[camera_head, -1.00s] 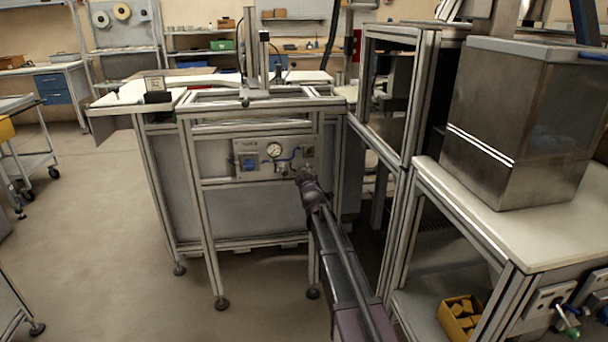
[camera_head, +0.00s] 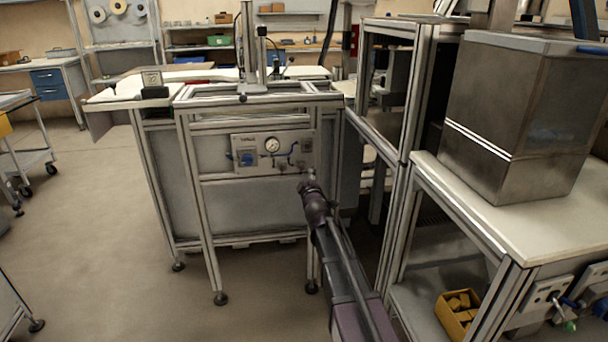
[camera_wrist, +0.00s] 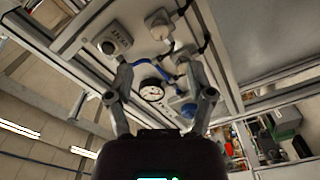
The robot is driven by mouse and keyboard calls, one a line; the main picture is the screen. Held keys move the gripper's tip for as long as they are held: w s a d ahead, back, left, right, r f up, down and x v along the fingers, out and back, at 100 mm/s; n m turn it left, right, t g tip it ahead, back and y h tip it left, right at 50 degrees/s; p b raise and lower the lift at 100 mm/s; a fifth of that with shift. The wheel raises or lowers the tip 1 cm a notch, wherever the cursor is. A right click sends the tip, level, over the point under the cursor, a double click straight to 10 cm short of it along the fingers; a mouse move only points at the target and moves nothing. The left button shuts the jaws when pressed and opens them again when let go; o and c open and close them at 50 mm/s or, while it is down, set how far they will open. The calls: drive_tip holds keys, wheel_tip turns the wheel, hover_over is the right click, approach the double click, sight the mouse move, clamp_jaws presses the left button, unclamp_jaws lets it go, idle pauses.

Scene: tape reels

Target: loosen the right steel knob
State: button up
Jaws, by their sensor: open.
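The grey control panel (camera_head: 234,170) is on the front of the aluminium-framed bench.
A frame post (camera_head: 331,165) stands right of the panel. A tall shelf frame and a white-topped table (camera_head: 480,215) with a large metal tank (camera_head: 500,120) flank my arm on the right.

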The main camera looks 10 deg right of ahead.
drive_tip(key=shift+s, duration=2.05)
drive_tip(key=s+d+f+m+g+h, duration=0.35)
drive_tip(key=s+f+m+g, duration=0.6)
drive_tip(key=s+f, duration=0.4)
drive_tip(key=s+a+f+m+g+y, duration=0.15)
drive_tip(key=s+g, duration=0.25)
drive_tip(key=s, duration=0.5)
drive_tip(key=s+a+f+m+g+y, duration=0.1)
drive_tip(key=s+a+f+g+y, duration=0.3)
drive_tip(key=s, duration=0.6)
wheel_tip(320, 180, up, 35)
drive_tip(key=d+h+p, duration=0.2)
drive_tip(key=p, duration=3.3)
drive_tip(key=shift+w, duration=0.2)
drive_tip(key=shift+r+g, duration=0.1)
drive_tip(key=shift+g, duration=0.15)
